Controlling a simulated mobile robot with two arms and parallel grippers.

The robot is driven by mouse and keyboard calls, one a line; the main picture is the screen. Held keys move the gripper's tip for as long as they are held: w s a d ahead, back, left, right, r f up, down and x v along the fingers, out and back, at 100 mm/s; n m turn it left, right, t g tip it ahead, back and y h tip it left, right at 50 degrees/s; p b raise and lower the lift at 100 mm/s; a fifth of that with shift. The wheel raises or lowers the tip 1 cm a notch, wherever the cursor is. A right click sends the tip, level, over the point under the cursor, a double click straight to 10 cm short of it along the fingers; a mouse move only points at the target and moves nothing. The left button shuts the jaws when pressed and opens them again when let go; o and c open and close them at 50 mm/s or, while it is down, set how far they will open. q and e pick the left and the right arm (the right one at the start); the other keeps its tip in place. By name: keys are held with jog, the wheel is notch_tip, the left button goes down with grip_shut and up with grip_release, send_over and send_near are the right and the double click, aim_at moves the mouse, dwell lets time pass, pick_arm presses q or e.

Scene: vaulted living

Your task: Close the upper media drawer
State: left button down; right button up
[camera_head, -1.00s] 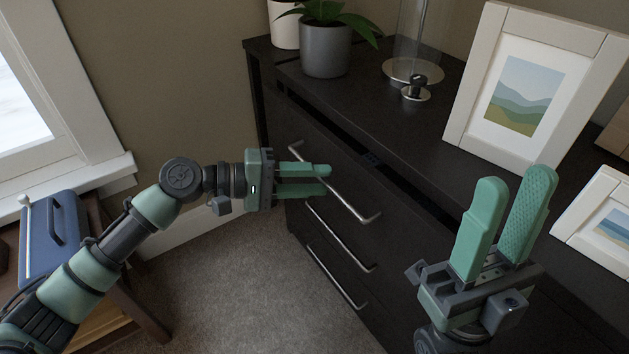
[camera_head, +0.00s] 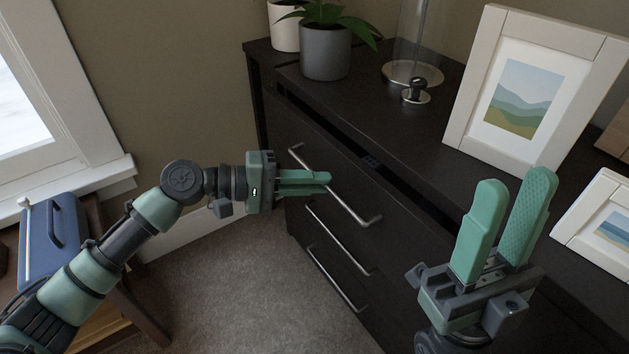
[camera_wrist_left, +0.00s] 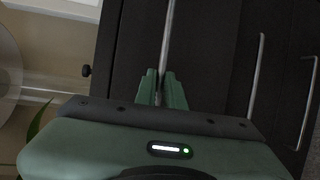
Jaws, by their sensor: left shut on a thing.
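The upper media drawer (camera_head: 330,150) is in the dark cabinet, pulled out a little, with a dark gap between its front and the cabinet top. Its long metal handle (camera_head: 355,205) runs along the front. My left gripper (camera_head: 328,182) is shut on that handle, gripping it near its middle. In the left wrist view the handle (camera_wrist_left: 168,40) runs between the two green fingertips (camera_wrist_left: 162,85). My right gripper (camera_head: 512,190) is open and empty, fingers pointing up, in front of the cabinet at the right.
Two lower drawers with metal handles (camera_head: 340,240) are below. On the cabinet top (camera_head: 430,130) stand a grey plant pot (camera_head: 326,50), a glass cylinder on a metal base (camera_head: 412,72), a small knobbed object (camera_head: 416,92) and picture frames (camera_head: 530,95). A blue case (camera_head: 55,240) is at left.

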aim_at(336, 174)
dwell(0.9)
pick_arm(q)
jog(key=w+d, duration=0.1)
jog(key=w+d+p, duration=0.1)
jog(key=shift+d+r, duration=0.15)
jog(key=shift+d, duration=0.15)
jog(key=shift+w+d, duration=0.2)
jog(key=shift+d, duration=0.15)
jog(key=shift+a, duration=0.1)
jog(key=c, duration=1.7)
grip_release()
jog(key=shift+c, duration=0.2)
jog(key=shift+o, duration=1.1)
jog(key=shift+d, duration=0.2)
